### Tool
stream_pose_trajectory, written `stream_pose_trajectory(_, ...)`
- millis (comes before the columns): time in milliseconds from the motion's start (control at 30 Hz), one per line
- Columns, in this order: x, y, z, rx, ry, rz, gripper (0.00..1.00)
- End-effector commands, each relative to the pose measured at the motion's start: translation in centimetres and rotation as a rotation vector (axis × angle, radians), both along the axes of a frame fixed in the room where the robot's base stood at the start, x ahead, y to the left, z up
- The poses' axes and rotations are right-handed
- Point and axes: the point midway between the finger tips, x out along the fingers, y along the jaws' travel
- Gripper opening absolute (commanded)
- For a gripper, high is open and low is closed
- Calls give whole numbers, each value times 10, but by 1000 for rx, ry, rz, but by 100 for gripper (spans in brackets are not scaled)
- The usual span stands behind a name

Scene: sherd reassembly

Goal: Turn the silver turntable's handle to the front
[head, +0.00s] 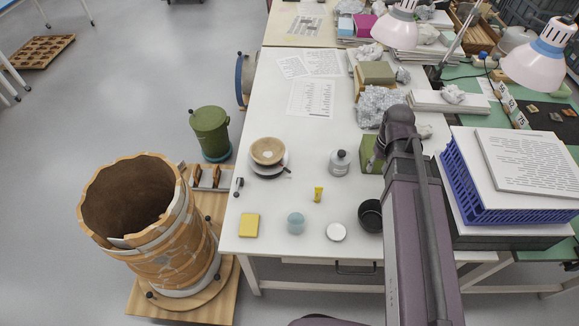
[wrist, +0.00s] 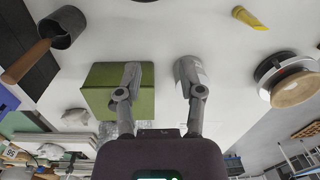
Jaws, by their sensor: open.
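The silver turntable (head: 270,174) stands on the white table, left of the middle in the head view, with a broken tan bowl (head: 267,150) on it. A small dark handle (head: 287,169) sticks out at its right front side. The turntable (wrist: 276,66) and bowl (wrist: 298,90) also show at the right edge of the wrist view, where I cannot make out the handle clearly. My gripper (wrist: 158,76) is open and empty, its fingers over the green box and the bottle, well apart from the turntable. The gripper is hidden behind my arm in the head view.
A white bottle (head: 340,162) and a yellow tube (head: 318,194) stand right of the turntable. A green box (wrist: 104,88) and a dark pot (head: 371,214) are farther right. A yellow block (head: 249,225), a pale blue jar (head: 296,222) and a white lid (head: 336,232) line the front.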

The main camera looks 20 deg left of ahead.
Motion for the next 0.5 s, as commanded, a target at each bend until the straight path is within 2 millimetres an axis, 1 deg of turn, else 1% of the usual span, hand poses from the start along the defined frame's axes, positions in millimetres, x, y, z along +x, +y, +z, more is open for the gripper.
stream_pose_trajectory(33,13,21,1,9,6,63,50)
stream_pose_trajectory(167,28,69,3,32,21,223,50)
stream_pose_trajectory(200,32,84,4,39,27,272,50)
stream_pose_trajectory(267,37,108,5,50,35,346,50)
stream_pose_trajectory(300,40,123,5,58,39,395,50)
stream_pose_trajectory(367,43,148,6,70,47,469,50)
stream_pose_trajectory(400,45,163,7,78,51,517,50)
stream_pose_trajectory(500,47,199,8,94,62,625,50)
